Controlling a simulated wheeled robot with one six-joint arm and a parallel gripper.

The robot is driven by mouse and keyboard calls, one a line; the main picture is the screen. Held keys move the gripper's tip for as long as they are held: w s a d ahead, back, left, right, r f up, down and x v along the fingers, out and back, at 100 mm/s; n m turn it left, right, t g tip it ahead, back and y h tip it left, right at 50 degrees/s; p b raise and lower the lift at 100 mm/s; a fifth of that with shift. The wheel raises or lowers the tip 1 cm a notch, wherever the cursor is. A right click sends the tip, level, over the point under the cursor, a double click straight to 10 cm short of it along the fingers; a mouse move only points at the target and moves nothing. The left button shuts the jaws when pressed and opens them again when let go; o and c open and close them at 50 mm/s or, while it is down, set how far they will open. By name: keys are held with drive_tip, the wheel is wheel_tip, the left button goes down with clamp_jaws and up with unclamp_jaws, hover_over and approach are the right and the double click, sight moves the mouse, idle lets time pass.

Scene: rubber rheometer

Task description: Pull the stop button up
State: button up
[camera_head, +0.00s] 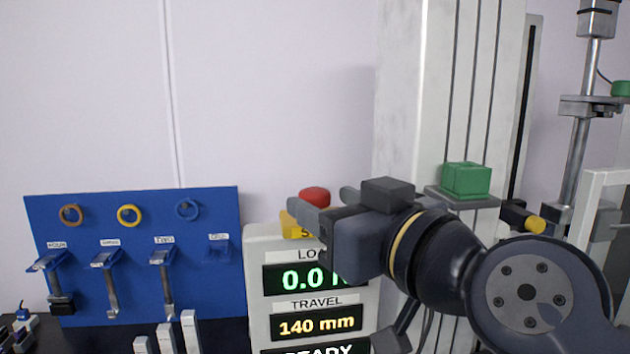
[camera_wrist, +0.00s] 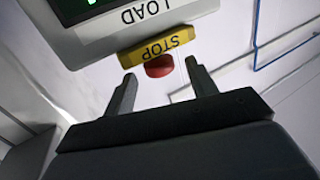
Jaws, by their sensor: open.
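The red stop button (camera_head: 315,196) sits on a yellow collar (camera_head: 291,225) at the top of the display panel. In the wrist view the red button (camera_wrist: 159,66) shows beyond the yellow STOP label (camera_wrist: 160,45), and the picture is upside down. My gripper (camera_head: 322,199) is open in front of the button. In the wrist view its two fingers (camera_wrist: 158,84) stand either side of the button's line, with the button between and just beyond the tips. No contact shows. In the head view the gripper body hides part of the yellow collar and the panel's right side.
The display panel (camera_head: 256,300) reads load and 140 mm travel. A blue tool board (camera_head: 200,300) with rings and hanging clamps is at left. The grey machine column (camera_head: 405,90) rises behind my arm, with a green block (camera_head: 466,179) beside it. The wall above the panel is clear.

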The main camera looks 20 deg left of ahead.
sight(323, 201)
drive_tip(key=shift+p+x, duration=0.35)
drive_tip(key=shift+x, duration=1.55)
